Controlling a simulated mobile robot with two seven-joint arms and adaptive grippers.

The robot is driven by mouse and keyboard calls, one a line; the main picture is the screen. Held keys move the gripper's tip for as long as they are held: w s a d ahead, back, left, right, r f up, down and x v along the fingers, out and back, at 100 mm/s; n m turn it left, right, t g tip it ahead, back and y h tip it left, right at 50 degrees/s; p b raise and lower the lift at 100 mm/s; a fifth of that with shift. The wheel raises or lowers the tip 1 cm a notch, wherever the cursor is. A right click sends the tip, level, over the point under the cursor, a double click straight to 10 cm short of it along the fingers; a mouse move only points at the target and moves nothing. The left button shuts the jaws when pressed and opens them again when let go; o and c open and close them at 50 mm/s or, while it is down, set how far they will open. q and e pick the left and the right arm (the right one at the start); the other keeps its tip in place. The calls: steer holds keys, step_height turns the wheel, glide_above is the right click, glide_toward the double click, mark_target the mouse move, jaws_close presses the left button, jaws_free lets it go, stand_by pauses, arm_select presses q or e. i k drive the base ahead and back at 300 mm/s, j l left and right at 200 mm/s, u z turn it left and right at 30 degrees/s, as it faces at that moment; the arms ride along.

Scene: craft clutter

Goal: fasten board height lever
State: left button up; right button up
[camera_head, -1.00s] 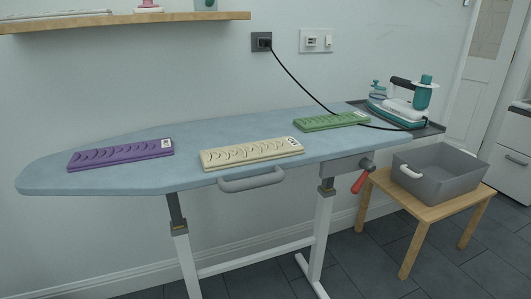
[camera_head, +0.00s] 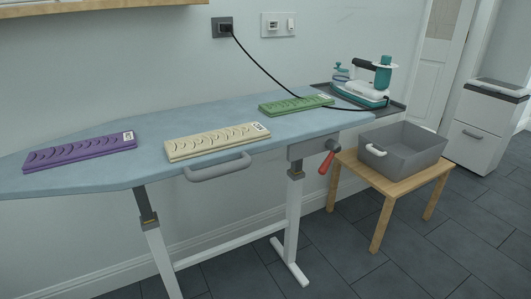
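The height lever (camera_head: 326,163) has a red handle and a dark round pivot. It hangs from a grey box (camera_head: 305,149) under the right part of the ironing board (camera_head: 110,173), its handle pointing down and slightly left. The board has a light blue top, white legs and a grey handle (camera_head: 217,172) on its front edge. Neither of my grippers shows in the head view.
Purple (camera_head: 80,150), cream (camera_head: 217,141) and green (camera_head: 296,104) slabs lie on the board. A teal and white iron (camera_head: 362,92) stands on its right end, near a black cord (camera_head: 262,67). A grey bin (camera_head: 405,147) sits on a wooden stool (camera_head: 388,188). Floor in front is clear.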

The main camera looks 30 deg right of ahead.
mark_target(335, 147)
steer(key=z, duration=1.25)
